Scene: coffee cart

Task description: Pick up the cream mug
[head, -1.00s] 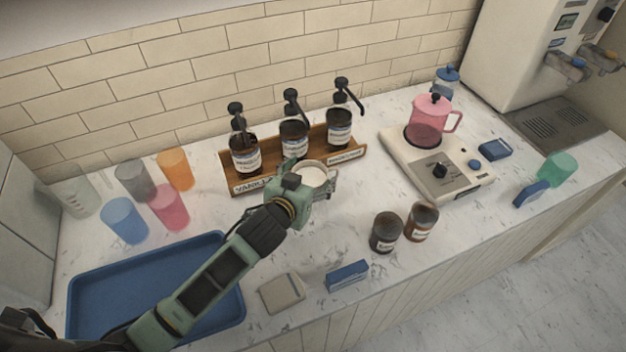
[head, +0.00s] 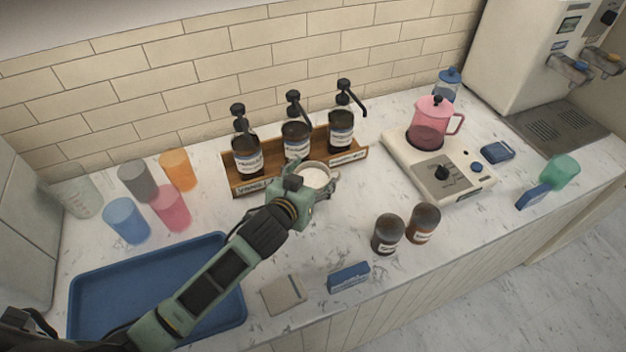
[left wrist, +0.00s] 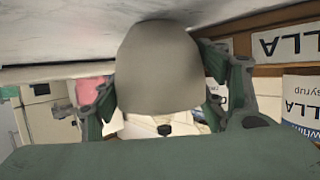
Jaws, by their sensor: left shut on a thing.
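The cream mug (head: 315,177) is at the front of the syrup rack, its round rim and pale inside seen from above. My left gripper (head: 312,187) is shut on it, with the fingers on its sides. In the left wrist view the mug (left wrist: 160,68) fills the middle, between the two fingers of the left gripper (left wrist: 160,95). The gripper hides the mug's lower part in the head view, so I cannot tell whether its base touches the counter. My right gripper is not in view.
The wooden syrup rack (head: 352,154) with pump bottles stands right behind the mug. Two dark jars (head: 388,234) (head: 423,223) and a blue box (head: 348,276) are to the right and front. A blue tray (head: 235,310) and several cups lie left. A hot plate (head: 470,186) holds a pink pot (head: 432,112).

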